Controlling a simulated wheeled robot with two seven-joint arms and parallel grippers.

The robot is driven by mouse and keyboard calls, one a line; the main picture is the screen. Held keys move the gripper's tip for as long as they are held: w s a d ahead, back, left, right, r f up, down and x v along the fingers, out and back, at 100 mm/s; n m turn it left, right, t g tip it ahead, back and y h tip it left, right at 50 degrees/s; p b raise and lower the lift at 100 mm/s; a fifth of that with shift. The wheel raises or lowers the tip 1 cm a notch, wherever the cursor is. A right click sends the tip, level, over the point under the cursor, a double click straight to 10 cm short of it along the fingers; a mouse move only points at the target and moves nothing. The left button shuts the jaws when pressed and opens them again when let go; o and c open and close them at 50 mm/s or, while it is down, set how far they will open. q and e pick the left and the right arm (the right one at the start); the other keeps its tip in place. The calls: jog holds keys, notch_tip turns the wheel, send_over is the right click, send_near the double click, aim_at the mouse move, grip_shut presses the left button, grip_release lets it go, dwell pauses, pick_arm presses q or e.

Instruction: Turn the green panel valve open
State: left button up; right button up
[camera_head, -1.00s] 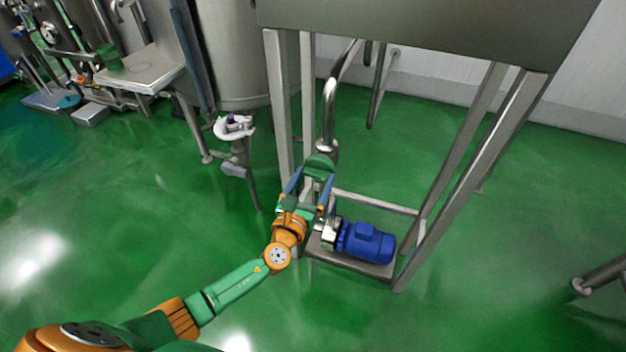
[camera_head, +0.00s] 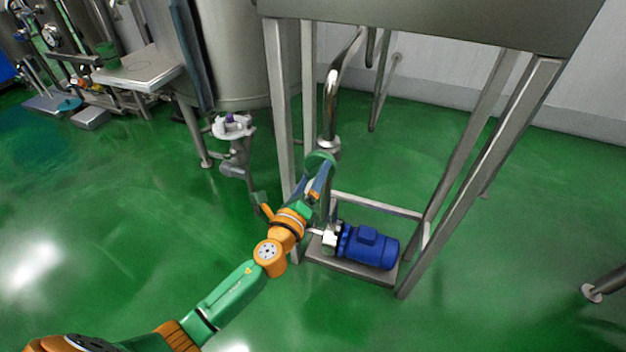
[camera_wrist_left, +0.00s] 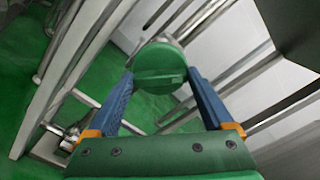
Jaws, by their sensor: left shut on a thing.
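The green panel valve (camera_head: 318,158) is a round green knob at the lower end of a bent steel pipe, below the steel tank. In the left wrist view the green knob (camera_wrist_left: 158,62) faces the camera, with a raised bar across it. My left gripper (camera_head: 321,171) reaches it from the front left and is shut on it. In the left wrist view, one blue finger of the gripper (camera_wrist_left: 159,75) lies on each side of the bar. In the head view the fingers hide part of the knob. My right gripper is not in view.
A blue motor pump (camera_head: 367,246) sits on a low steel base just right of my gripper. Steel frame legs (camera_head: 283,115) stand close on the left and right. A white valve fitting (camera_head: 232,126) hangs under the tank at left. Green floor is clear in front.

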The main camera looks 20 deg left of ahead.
pick_arm(q)
jog(key=n+b, duration=0.1)
jog(key=n, duration=0.3)
jog(key=shift+f, duration=0.1)
jog(key=shift+n, duration=1.8)
jog(key=o, duration=1.1)
jog(key=shift+o, duration=0.2)
jog(key=s, duration=0.7)
jog(key=shift+a, duration=0.15)
